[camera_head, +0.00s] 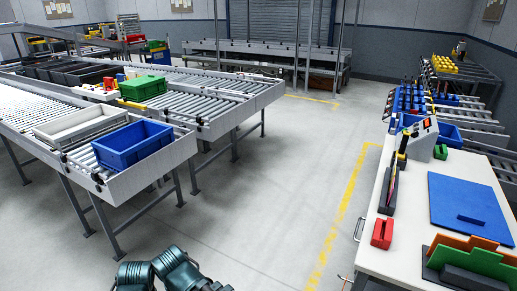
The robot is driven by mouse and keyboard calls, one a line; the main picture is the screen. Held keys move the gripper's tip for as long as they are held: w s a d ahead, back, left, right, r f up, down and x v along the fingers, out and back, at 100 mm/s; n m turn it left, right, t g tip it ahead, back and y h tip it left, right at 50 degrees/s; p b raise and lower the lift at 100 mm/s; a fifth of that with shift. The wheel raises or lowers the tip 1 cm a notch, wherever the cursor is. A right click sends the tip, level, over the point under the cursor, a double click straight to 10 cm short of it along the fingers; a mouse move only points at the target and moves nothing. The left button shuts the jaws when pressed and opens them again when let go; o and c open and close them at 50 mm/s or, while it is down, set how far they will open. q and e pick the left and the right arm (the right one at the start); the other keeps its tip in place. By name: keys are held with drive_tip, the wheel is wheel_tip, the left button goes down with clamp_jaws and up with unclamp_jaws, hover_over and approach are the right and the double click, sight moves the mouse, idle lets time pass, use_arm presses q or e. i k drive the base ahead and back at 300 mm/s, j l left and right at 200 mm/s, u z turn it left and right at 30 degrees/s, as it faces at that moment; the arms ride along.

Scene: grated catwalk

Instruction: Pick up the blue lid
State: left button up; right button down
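A flat blue panel, which looks like the blue lid (456,200), lies on the white worktable (402,240) at the right. A small blue raised block (471,219) shows near its front edge. Nothing of mine touches it. Dark teal links of one of my arms show at the bottom edge, left of centre, well away from the worktable. Neither gripper can be made out.
Green and orange upright panels (470,262) stand at the worktable's front, a red block (382,233) at its left. A blue bin (132,146) and a white tray (80,127) sit on the left roller conveyor. The floor between (265,195) is clear.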

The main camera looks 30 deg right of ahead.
sight(467, 207)
drive_tip(key=z, duration=2.5)
